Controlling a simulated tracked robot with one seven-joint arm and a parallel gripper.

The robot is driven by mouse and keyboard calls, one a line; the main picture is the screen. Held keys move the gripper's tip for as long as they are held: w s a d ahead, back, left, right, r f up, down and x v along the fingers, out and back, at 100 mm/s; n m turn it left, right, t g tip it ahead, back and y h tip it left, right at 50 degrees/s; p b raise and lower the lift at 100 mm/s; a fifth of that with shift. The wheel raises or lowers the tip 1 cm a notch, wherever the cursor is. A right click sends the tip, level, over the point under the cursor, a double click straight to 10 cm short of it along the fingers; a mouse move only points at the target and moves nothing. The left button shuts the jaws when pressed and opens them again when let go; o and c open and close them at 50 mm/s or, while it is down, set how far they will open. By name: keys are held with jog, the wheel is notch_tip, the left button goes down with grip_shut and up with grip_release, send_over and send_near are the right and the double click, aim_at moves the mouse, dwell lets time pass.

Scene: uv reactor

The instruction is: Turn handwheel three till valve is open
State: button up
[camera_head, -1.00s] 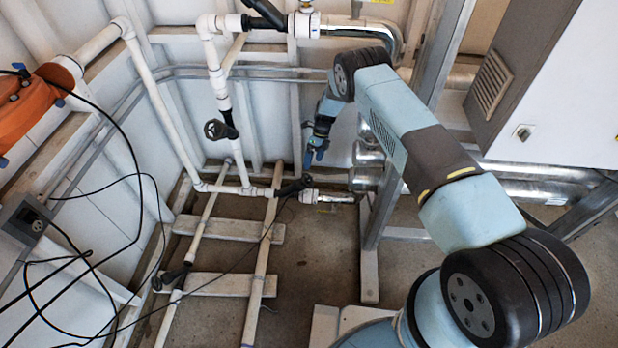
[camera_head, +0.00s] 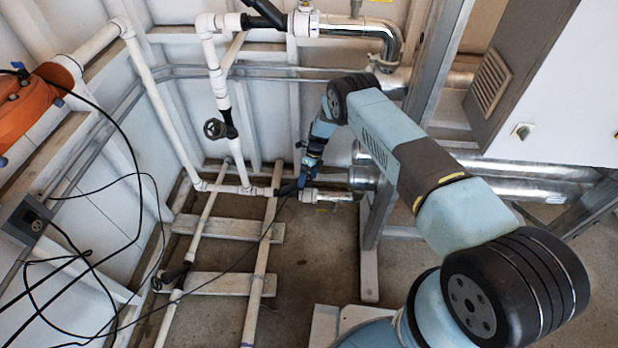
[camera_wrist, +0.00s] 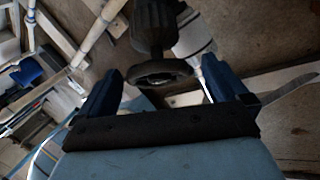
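A black handwheel (camera_wrist: 160,73) on a ribbed black valve stem shows between my gripper's two blue fingers in the wrist view. My gripper (camera_wrist: 161,70) is open, with a finger on each side of the wheel and a visible gap to its rim. In the head view my gripper (camera_head: 303,178) is low by the back wall, at the black valve (camera_head: 287,190) on the low white pipe, and partly hides it. I see no number on the wheel, so I cannot tell whether it is handwheel three. The valve's state is not visible.
Another black handwheel (camera_head: 214,129) sits on the upright white pipe, and a further black valve (camera_head: 172,276) is on the floor pipe. A shiny metal pipe (camera_head: 326,196) lies right of my gripper. Thin black cables (camera_head: 135,230) hang at left. A metal post (camera_head: 372,225) stands nearby.

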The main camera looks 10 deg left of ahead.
jog(key=c, duration=0.9)
jog(key=shift+d, duration=0.15)
jog(key=shift+c, duration=0.2)
jog(key=shift+n+t, duration=0.3)
jog(key=shift+s+r+n+t+h, duration=0.1)
jog(key=shift+n+t+h, duration=0.2)
jog(key=shift+n+t, duration=0.7)
jog(key=n+t, duration=0.3)
jog(key=n, duration=0.1)
jog(key=shift+s, duration=0.25)
jog(key=n+t, duration=0.1)
jog(key=n, duration=0.1)
jog(key=n+t+y, duration=0.1)
jog(key=n+t, duration=0.1)
jog(key=shift+s+d, duration=0.15)
jog(key=shift+s, duration=0.05)
jog(key=shift+s+f+n+t+y, duration=0.15)
jog(key=shift+n+t+y, duration=0.4)
jog(key=shift+n, duration=0.4)
jog(key=shift+w+f+n+t+y, duration=0.1)
jog(key=shift+n+t+y, duration=0.45)
jog(key=shift+n, duration=0.4)
jog(key=shift+s, duration=0.1)
